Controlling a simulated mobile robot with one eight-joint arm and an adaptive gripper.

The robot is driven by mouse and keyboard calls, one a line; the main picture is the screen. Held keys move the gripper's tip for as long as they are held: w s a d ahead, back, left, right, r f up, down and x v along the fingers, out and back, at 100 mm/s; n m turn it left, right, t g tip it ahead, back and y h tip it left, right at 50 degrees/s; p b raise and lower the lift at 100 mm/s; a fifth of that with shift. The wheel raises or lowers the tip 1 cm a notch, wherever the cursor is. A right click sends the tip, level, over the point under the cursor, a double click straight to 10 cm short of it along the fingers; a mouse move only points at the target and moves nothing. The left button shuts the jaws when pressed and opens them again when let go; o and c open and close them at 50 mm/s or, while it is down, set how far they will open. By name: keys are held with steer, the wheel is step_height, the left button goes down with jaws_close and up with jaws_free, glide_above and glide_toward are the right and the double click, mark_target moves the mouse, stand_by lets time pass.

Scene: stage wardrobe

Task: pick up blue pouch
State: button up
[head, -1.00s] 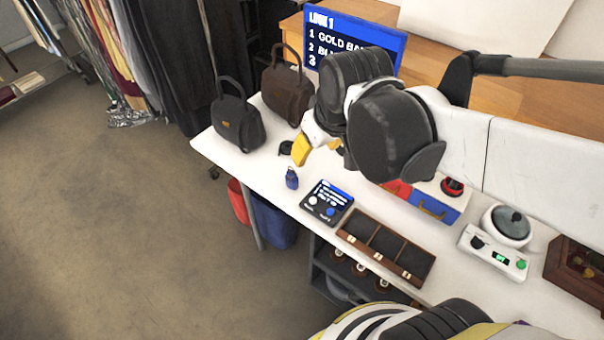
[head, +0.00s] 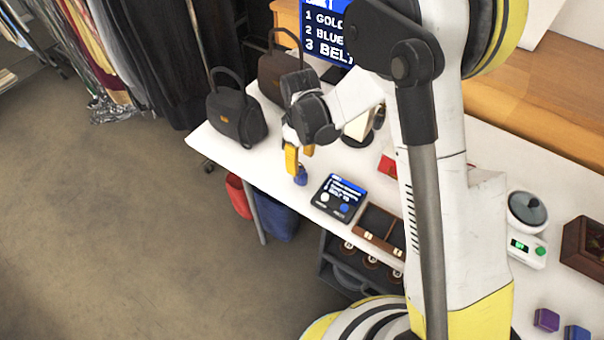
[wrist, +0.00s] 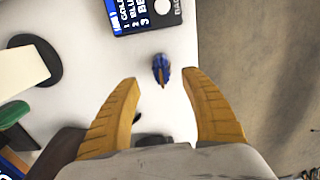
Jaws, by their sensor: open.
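The small blue pouch (head: 300,176) stands on the white table near its front edge. In the wrist view the pouch (wrist: 161,69) lies ahead of the gap between the fingertips, a little right of centre, with a tan-coloured mark on it. My gripper (head: 299,160) has yellow fingers and hangs close above and beside the pouch in the head view. In the wrist view my gripper (wrist: 160,85) is open and empty, its fingers wide apart. I see no contact with the pouch.
A dark display panel (head: 339,198) lies just right of the pouch. Two dark handbags, one black (head: 236,118) and one brown (head: 283,78), stand at the table's left end. A wooden compartment box (head: 378,232) sits farther right, partly hidden by my arm. Red and blue bins hang below.

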mark_target(300, 178)
step_height(300, 178, down, 9)
steer(key=b, duration=0.3)
steer(key=shift+a+r+b, duration=0.1)
steer(key=shift+b, duration=0.25)
steer(key=shift+r, duration=0.1)
steer(key=c, duration=1.2)
